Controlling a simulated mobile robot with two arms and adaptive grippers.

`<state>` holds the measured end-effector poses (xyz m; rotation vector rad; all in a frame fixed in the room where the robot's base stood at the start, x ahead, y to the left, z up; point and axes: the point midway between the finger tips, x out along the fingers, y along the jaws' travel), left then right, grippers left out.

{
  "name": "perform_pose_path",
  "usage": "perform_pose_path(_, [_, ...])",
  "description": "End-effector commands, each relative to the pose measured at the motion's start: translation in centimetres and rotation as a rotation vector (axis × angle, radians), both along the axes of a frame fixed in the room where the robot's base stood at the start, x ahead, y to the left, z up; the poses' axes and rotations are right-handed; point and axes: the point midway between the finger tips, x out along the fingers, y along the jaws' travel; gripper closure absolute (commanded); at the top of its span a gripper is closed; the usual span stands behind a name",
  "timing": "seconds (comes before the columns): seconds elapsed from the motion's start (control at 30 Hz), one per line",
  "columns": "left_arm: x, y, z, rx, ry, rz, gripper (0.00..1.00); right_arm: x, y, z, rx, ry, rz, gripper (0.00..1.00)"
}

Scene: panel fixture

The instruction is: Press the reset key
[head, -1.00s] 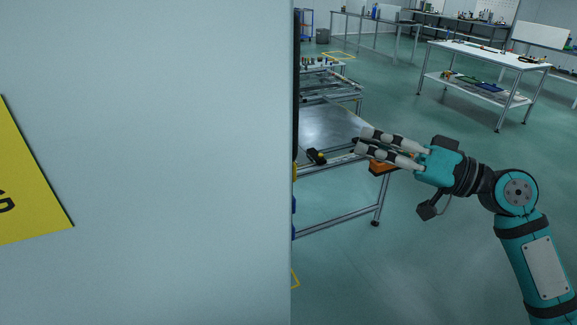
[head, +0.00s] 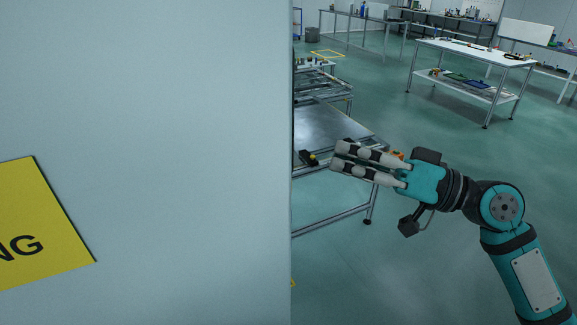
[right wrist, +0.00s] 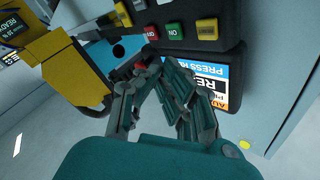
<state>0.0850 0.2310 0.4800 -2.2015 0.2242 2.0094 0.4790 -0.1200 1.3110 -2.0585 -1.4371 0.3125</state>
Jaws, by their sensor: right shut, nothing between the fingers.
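In the right wrist view a dark panel carries a red OFF key (right wrist: 151,32), a green ON key (right wrist: 174,30) and a yellow key (right wrist: 207,28) whose lettering I cannot read for sure. I cannot tell for certain which one is the reset key. My right gripper (right wrist: 158,80) is shut and empty, its fingers just below this row of keys in the picture and apart from them. In the head view my right gripper (head: 335,158) points left, toward the edge of a large pale panel; the keys are hidden there. My left gripper is not in view.
The pale panel (head: 170,110) with a yellow sign (head: 40,225) fills the left of the head view. A metal table (head: 335,125) stands behind my gripper. In the wrist view, a display (right wrist: 210,85) sits below the keys and a yellow housing (right wrist: 65,68) lies left.

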Motion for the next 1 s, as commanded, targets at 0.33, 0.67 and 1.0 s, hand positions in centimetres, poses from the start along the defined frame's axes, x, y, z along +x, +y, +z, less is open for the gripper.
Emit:
perform_pose_path(0.33, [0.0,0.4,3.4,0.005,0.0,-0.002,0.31,-1.7,4.1,0.3,0.0,0.0,0.0,1.0])
perform_pose_path(0.67, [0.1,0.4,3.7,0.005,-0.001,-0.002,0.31,-2.1,5.0,0.1,0.001,-0.001,-0.001,1.0])
perform_pose_path(1.0, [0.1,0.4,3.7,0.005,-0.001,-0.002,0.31,-2.0,4.9,0.1,0.0,-0.001,-0.001,1.0])
